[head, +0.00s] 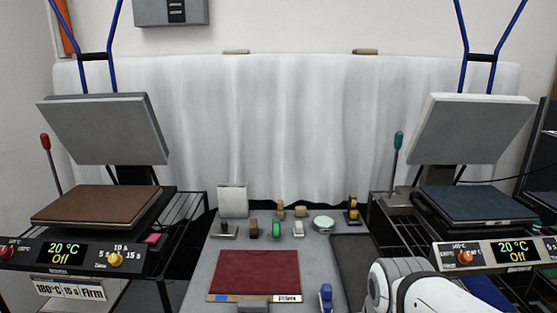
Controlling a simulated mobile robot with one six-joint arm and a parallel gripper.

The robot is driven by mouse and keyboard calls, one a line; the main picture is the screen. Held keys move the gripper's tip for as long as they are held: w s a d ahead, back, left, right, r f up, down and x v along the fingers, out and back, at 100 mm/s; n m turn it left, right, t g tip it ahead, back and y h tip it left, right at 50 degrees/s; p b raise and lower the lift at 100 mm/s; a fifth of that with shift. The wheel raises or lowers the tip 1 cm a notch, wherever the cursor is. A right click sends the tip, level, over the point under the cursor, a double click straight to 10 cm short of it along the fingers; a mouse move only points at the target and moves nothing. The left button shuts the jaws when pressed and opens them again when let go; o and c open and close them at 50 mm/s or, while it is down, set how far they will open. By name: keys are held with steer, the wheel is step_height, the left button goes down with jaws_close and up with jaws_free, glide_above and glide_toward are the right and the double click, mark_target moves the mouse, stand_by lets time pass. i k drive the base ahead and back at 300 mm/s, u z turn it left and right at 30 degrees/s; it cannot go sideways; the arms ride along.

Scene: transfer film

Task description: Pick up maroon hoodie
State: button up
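A flat maroon rectangle (256,272), which looks like the folded maroon hoodie, lies on the grey table at the bottom middle of the head view. A pale strip with a blue patch and a printed label runs along its front edge. I cannot make out a hood or sleeves. My gripper is not in view; only a white link of my arm shows at the bottom right, to the right of the maroon piece.
A heat press with a brown lower plate (96,205) stands open at left. Another with a dark blue plate (478,203) stands open at right; both displays read 20 °C Off. Several small items, including a white dish (323,223), stand behind the maroon piece. A dark tray (352,265) lies right.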

mark_target(252, 280)
steer(key=z, duration=0.05)
steer(key=k, duration=0.6)
steer(key=u, duration=1.1)
steer(key=i, duration=1.35)
steer(key=z, duration=1.55)
